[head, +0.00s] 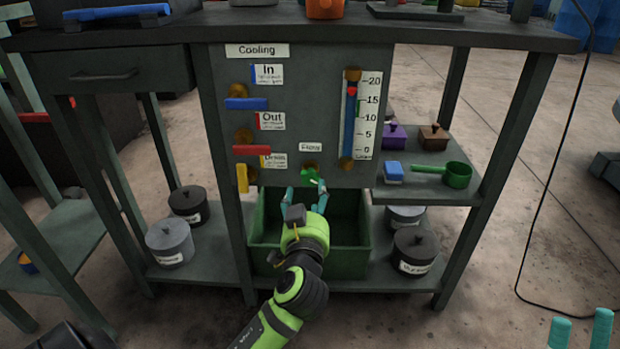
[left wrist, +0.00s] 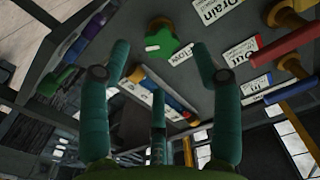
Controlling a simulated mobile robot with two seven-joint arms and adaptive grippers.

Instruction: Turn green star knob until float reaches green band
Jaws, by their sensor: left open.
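The green star knob (head: 309,177) sits low on the grey panel under the "Flow" label. In the left wrist view the knob (left wrist: 169,43) shows ahead, between the two upper fingers. My left gripper (head: 306,191) is open, with its fingers just below and to either side of the knob; I cannot tell whether they touch it. The gauge tube (head: 349,120) stands right of the knob, filled blue. The red float (head: 352,91) is near its top, between the 15 and 20 marks. A narrow green band (head: 358,107) shows beside the tube, lower than the float. My right gripper (head: 582,322) is at the bottom right corner, fingers apart.
Blue (head: 246,104), red (head: 252,150) and yellow (head: 242,178) valve handles are left of the knob. A green open bin (head: 308,262) is below the panel. A shelf on the right holds a green pot (head: 457,175) and small boxes.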

